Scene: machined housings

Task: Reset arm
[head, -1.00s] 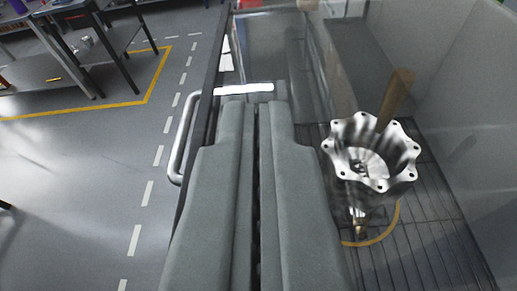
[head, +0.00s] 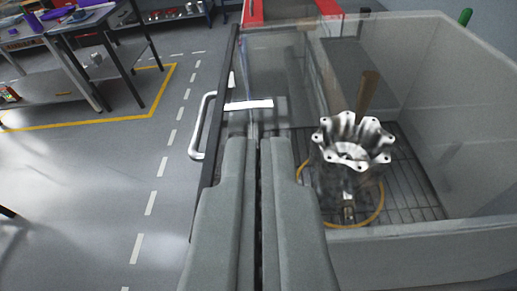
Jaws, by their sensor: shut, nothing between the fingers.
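My gripper (head: 251,146) reaches up the middle of the head view, its two long grey fingers side by side and shut with nothing between them. A silver machined housing (head: 352,158) with a scalloped, flanged rim stands inside a clear-walled bin to the right of my fingers. The housing is apart from my gripper. Its lower part is partly hard to make out through the wall.
The bin (head: 470,240) has a slatted floor and a yellow ring around the housing's base. A brown handle (head: 368,92) stands behind the housing. A white door handle (head: 203,125) is left of my fingers. Work tables (head: 75,60) stand far left; the grey floor between is clear.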

